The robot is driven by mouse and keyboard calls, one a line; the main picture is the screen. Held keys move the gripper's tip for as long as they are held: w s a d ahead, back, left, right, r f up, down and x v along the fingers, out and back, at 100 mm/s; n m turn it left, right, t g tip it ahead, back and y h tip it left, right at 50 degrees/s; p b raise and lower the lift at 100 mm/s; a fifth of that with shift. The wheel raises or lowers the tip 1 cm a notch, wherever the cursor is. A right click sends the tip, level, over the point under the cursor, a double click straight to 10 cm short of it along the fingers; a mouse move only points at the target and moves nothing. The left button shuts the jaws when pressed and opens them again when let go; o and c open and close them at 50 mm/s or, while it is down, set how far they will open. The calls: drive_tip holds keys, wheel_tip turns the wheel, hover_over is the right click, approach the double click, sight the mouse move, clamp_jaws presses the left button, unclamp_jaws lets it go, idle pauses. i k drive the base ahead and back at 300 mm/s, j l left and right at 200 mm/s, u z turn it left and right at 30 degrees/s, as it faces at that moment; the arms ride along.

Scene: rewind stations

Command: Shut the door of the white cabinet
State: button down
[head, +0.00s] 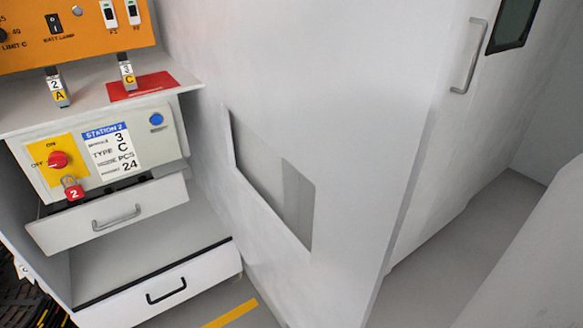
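A tall white surface with a vertical grey bar handle (468,57) and a dark window (513,24) stands at the upper right; it looks like the white cabinet's front or door (445,165). Its top and hinges are out of view, and I cannot tell how far open it stands. A large white panel (350,110) with a rectangular opening (275,180) fills the middle and hides part of what is behind it. Another plain white surface (540,260) cuts across the lower right; I cannot tell what it belongs to. My gripper is not in view.
At left is a station with an orange panel (75,35), a control box (105,150) with a red knob and red padlock, a pulled-out upper drawer (110,215) and a lower drawer (165,290). Grey floor (455,240) shows between the white surfaces at right.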

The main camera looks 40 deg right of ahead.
sight(349, 94)
drive_tip(key=k+l, duration=0.1)
drive_tip(key=l, duration=0.35)
drive_tip(key=l+u, duration=0.15)
drive_tip(key=l, duration=0.3)
drive_tip(key=k+l, duration=0.15)
drive_tip(key=l, duration=0.25)
drive_tip(key=k+l+u, duration=0.15)
drive_tip(key=l, duration=0.7)
drive_tip(key=k+l+u, duration=0.1)
drive_tip(key=l, duration=0.35)
drive_tip(key=l+u, duration=0.1)
drive_tip(key=l, duration=0.75)
drive_tip(key=k+l+u, duration=0.15)
drive_tip(key=l, duration=0.65)
drive_tip(key=i+j, duration=0.1)
drive_tip(key=j, duration=0.1)
